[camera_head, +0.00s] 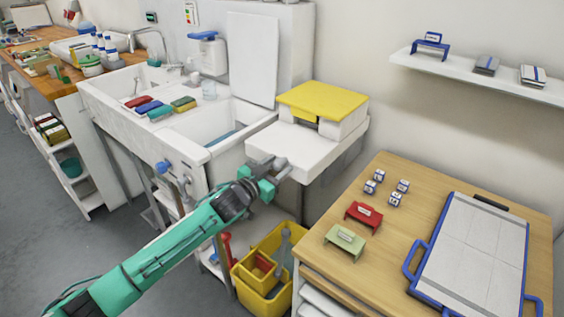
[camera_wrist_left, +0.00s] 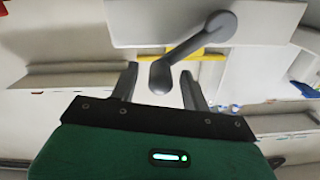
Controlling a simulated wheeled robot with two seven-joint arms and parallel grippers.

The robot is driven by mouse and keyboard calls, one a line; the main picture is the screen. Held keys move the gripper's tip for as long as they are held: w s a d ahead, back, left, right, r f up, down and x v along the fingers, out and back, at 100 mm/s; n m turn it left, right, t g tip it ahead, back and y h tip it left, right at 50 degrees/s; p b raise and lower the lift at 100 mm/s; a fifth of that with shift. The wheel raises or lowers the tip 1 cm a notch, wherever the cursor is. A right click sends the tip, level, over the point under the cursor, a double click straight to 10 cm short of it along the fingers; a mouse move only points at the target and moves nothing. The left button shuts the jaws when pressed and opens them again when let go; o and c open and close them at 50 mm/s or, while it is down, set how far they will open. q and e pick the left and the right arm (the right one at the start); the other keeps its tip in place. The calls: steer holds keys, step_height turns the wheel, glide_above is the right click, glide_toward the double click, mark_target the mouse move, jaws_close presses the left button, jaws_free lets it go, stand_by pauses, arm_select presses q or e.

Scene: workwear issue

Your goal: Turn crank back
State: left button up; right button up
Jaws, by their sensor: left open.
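The grey crank (camera_wrist_left: 193,50) shows in the left wrist view, its hub at the upper right and its rounded handle end at the lower left. It is mounted on the front of a white unit (camera_head: 293,146), which stands right of the sink. My left gripper (camera_head: 271,174) is at that front in the head view. In the left wrist view its two fingers (camera_wrist_left: 158,70) are open, one on each side of the handle end. I cannot tell if either finger touches it. In the head view the gripper largely hides the crank. My right gripper is not in view.
A yellow-topped box (camera_head: 325,100) sits on the unit. The white sink (camera_head: 215,151) is to its left. A yellow bucket (camera_head: 245,277) stands on the floor below. A wooden table (camera_head: 398,233) with a blue-framed board (camera_head: 470,250) and small blocks is at the right.

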arm_select(q)
steer(key=shift+x, duration=1.1)
steer(key=shift+c, duration=0.5)
jaws_close()
steer(key=shift+d, duration=0.1)
